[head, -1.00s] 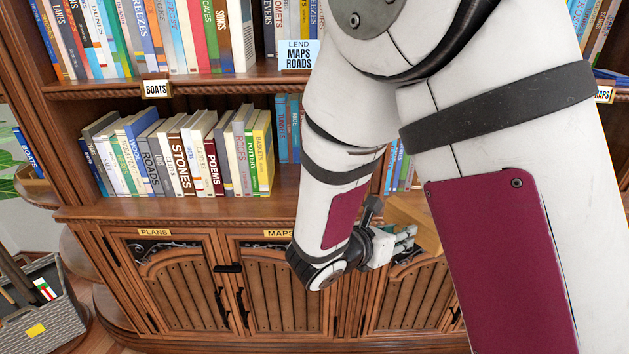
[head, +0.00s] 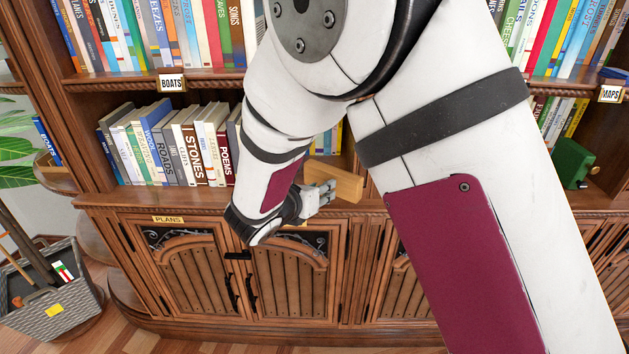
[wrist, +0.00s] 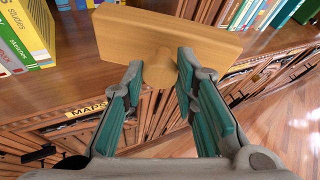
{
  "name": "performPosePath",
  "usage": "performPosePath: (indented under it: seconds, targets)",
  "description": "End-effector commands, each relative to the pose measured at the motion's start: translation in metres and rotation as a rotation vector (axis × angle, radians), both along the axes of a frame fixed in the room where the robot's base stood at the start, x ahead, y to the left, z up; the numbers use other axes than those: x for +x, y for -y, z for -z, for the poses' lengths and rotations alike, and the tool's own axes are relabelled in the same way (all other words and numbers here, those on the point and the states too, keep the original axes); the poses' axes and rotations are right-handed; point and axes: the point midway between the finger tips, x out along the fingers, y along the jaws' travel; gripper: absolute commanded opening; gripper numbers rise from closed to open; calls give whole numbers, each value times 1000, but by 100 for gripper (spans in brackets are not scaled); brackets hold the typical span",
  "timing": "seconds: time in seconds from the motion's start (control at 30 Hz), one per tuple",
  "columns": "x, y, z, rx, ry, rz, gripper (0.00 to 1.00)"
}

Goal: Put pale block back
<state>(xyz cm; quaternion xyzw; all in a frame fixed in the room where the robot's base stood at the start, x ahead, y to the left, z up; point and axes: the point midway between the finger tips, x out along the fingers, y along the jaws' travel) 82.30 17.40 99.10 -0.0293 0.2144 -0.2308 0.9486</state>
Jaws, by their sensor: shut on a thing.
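The pale block (head: 338,184) is a light-brown wooden slab, held in front of the bookcase near the lower shelf's edge. In the wrist view the pale block (wrist: 165,28) lies across the top of the picture, with a round stub (wrist: 160,69) towards me. My gripper (head: 318,198) is closed about it; in the wrist view the teal-padded fingers of my gripper (wrist: 158,75) stand on either side of the stub. The slab's far side is hidden.
The lower shelf (head: 150,193) holds a row of books (head: 160,145) at left. My arm hides part of the shelf's middle. A green object (head: 572,163) stands on the right part. Cupboard doors (head: 290,285) are below. A grey basket (head: 55,300) stands at lower left.

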Motion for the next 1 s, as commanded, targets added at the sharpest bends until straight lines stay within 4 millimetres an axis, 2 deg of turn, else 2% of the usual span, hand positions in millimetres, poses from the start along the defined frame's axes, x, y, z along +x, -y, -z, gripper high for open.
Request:
performPosePath:
  seconds: [0.03, 0.1, 0.37, 1.0]
  targets:
    - [6, -16, -2, 0, 5, -32, 0]
    - [12, -35, -5, -2, 7, -69, 0]
    - [27, -88, -14, -8, 16, -176, 0]
    - [26, -83, -14, -9, 15, -168, 0]
